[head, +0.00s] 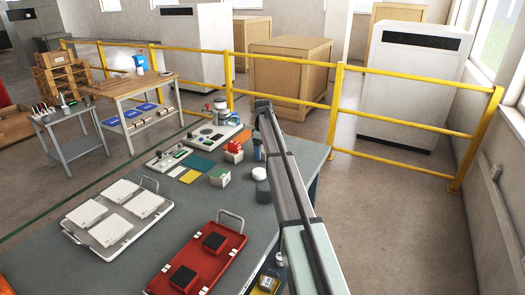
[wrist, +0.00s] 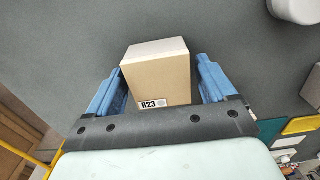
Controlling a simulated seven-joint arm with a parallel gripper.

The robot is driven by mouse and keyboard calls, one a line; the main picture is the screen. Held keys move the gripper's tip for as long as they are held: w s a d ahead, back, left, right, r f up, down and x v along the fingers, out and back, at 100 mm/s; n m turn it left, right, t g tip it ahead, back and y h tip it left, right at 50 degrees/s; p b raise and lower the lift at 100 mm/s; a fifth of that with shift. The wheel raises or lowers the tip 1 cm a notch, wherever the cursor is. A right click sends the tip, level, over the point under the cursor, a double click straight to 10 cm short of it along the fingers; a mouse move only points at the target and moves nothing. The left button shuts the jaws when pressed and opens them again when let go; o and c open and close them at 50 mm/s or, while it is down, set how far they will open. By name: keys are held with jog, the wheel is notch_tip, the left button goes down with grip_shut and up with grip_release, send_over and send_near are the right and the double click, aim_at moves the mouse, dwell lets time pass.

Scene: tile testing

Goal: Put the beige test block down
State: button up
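The beige test block (wrist: 160,83) sits between the two blue fingers of my gripper (wrist: 161,54) in the wrist view. Its front carries a label reading R23 and its lighter top shows. My gripper looks shut on it, the left finger close against its side; a thin gap seems to show by the right finger, so firm contact is hard to tell. No shadow or contact with the grey bench shows under the block. In the head view my arm hides the block; only a bit of blue finger (head: 258,149) shows beside the arm.
The grey bench (head: 145,245) bears a white tray (head: 72,238) of white tiles, a red tray (head: 231,238) with two black blocks, another small block (head: 219,177), a lidded jar (head: 261,188) and coloured cards (head: 199,163). A yellow railing (head: 400,154) stands behind.

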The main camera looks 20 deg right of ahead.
jog(key=shift+o, duration=0.7)
notch_tip(320, 180, up, 12)
jog(key=shift+r, duration=0.15)
